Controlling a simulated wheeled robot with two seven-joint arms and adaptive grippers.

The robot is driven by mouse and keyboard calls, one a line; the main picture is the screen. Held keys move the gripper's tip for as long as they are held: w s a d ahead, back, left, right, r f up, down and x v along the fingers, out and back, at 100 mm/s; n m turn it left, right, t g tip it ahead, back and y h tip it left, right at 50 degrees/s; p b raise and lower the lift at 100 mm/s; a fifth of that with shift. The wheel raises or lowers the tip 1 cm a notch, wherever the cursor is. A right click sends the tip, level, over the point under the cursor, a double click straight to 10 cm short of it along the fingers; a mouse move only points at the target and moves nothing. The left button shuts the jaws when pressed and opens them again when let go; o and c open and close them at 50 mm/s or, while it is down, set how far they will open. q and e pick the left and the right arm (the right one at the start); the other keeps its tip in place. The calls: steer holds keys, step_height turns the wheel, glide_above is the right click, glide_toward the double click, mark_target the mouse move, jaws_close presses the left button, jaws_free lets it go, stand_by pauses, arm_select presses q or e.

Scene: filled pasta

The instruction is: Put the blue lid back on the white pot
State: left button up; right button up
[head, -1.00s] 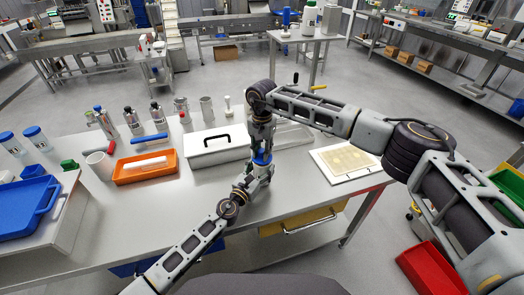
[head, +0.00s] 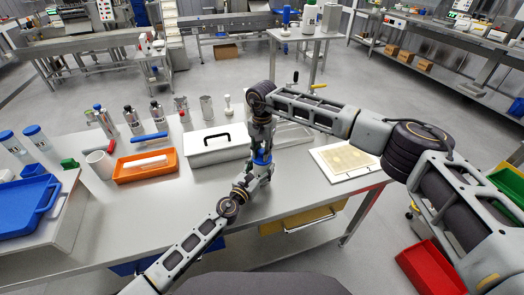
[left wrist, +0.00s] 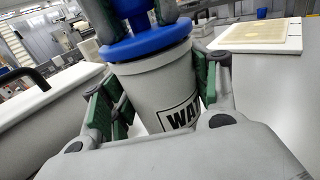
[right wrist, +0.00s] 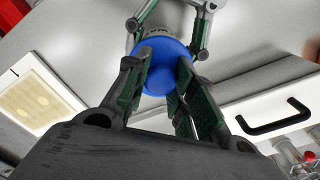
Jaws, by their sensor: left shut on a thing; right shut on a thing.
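The white pot (left wrist: 160,85) stands between the fingers of my left gripper (left wrist: 160,92), which is shut on its sides. Black lettering shows on the pot's wall. The round blue lid (left wrist: 140,44) is at the pot's mouth, with its rim against or just above the pot's top; I cannot tell whether it is fully seated. My right gripper (right wrist: 166,82) comes from above and is shut on the upper part of the lid (right wrist: 158,52). In the head view the lid (head: 262,158) shows between the two grippers, and the pot is mostly hidden by my left gripper.
A white box with a black handle (head: 217,152) stands just left of the pot. A white-framed board (head: 346,160) lies to the right. An orange tray (head: 145,171), a white cup and several bottles stand at the left. The table's front middle is clear.

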steer(key=shift+f, duration=0.15)
steer(key=o, duration=0.9)
steer(key=shift+r, duration=5.95)
arm_select(q)
steer(key=o, duration=1.5)
